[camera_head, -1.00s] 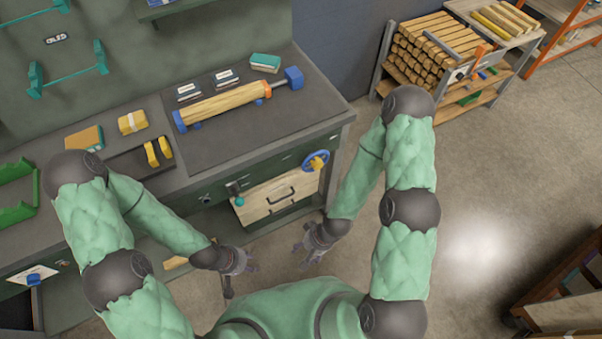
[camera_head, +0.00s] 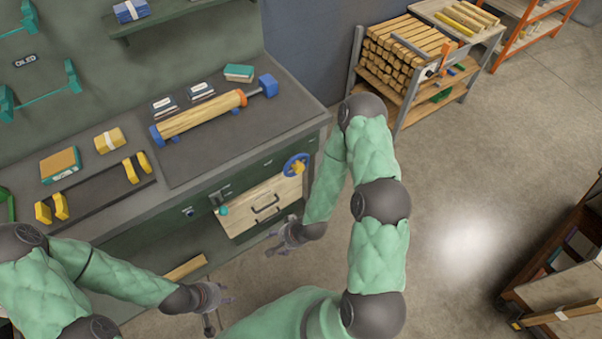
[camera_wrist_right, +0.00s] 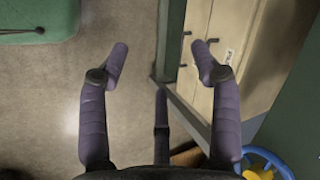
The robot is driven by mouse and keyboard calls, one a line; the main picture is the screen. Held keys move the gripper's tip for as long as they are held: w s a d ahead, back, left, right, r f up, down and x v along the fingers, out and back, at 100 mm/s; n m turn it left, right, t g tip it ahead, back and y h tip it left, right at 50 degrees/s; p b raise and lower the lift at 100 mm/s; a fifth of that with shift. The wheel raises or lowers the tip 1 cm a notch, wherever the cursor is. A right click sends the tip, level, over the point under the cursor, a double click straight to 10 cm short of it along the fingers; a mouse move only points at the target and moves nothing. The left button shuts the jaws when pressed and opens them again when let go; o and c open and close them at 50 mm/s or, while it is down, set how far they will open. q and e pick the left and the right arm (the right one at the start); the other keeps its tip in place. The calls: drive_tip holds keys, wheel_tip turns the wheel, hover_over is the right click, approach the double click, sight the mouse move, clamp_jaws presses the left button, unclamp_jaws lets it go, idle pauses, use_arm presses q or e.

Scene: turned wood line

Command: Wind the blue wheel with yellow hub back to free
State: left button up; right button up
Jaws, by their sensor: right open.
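The blue wheel with yellow hub (camera_head: 297,166) is on the front of the workbench, at its right end, just right of the wooden drawer front. It also shows cut off at the lower right corner of the right wrist view (camera_wrist_right: 262,166). My right gripper (camera_head: 284,241) hangs below and slightly left of the wheel in the head view, apart from it. In the right wrist view its fingers (camera_wrist_right: 160,62) are spread and empty. My left gripper (camera_head: 217,300) is lower left, in front of the bench and away from the wheel; its finger state is too small to tell.
The wooden drawer front (camera_head: 262,205) with a dark handle is left of the wheel. On the bench top (camera_head: 225,140) lies a wooden cylinder (camera_head: 200,118) between blue end pieces. A rack of timber (camera_head: 405,55) stands right of the bench. Open floor (camera_head: 470,180) lies to the right.

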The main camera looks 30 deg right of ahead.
drive_tip(key=w+d+m+t+b, duration=0.1)
drive_tip(key=w+d+m+t, duration=0.2)
drive_tip(key=w+d+m, duration=0.25)
drive_tip(key=m+t+h+b, duration=0.35)
drive_tip(key=m+t, duration=0.75)
drive_tip(key=m, duration=0.9)
approach(301, 170)
drive_tip(key=shift+y, duration=0.45)
drive_tip(key=w+b, duration=0.2)
drive_tip(key=w, duration=0.7)
drive_tip(key=shift+a+r, duration=0.15)
drive_tip(key=c, duration=1.1)
